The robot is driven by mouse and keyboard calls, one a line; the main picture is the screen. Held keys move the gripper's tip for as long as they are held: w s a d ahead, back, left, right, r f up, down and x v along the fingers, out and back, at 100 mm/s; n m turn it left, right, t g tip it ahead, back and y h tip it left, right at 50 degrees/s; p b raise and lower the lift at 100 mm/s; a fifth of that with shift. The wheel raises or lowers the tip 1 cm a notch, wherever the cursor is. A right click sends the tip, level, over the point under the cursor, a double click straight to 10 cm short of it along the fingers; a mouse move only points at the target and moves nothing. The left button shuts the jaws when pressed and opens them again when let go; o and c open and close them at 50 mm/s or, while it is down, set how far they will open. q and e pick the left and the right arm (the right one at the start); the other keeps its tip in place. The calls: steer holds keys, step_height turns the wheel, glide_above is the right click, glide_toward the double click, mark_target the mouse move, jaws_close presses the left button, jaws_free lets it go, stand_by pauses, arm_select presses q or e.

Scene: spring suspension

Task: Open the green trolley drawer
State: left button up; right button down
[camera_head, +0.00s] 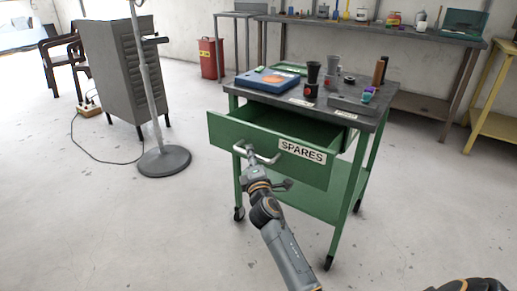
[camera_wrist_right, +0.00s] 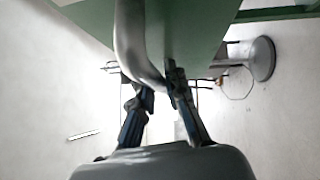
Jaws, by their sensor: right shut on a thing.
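The green trolley (camera_head: 365,150) stands in the middle of the head view, with a dark grey top. Its green drawer (camera_head: 226,135), labelled SPARES, is pulled out toward me and its inside shows. A curved metal handle (camera_head: 268,158) runs across the drawer front. My right gripper (camera_head: 249,160) is shut on the handle toward its left end. In the right wrist view, the handle (camera_wrist_right: 132,40) comes down between the two fingers of my right gripper (camera_wrist_right: 160,90), and the drawer's green front (camera_wrist_right: 195,35) is close by. My left gripper is not in view.
On the trolley top lie a blue case (camera_head: 262,80), dark cups (camera_head: 312,78) and small items. A grey cabinet (camera_head: 115,65) and a round-based stand (camera_head: 163,160) are at left. A long bench (camera_head: 400,32) lines the back wall. The floor in front is clear.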

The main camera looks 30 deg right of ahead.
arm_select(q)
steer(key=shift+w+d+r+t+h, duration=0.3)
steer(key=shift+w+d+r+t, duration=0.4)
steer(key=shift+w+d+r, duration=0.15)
arm_select(e)
steer(key=s+a, duration=0.2)
steer(key=a, duration=0.4)
steer(key=shift+s+a, duration=0.35)
steer(key=shift+s, duration=0.05)
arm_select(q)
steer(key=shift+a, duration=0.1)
arm_select(e)
steer(key=shift+f, duration=0.1)
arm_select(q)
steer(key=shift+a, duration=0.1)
arm_select(e)
steer(key=c, duration=1.3)
jaws_free()
steer(key=shift+c, duration=0.2)
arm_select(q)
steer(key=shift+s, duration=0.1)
arm_select(e)
steer(key=r+v, duration=0.1)
steer(key=v, duration=0.6)
steer(key=shift+s+f, duration=0.25)
steer(key=shift+f, duration=0.2)
steer(key=shift+a, duration=0.1)
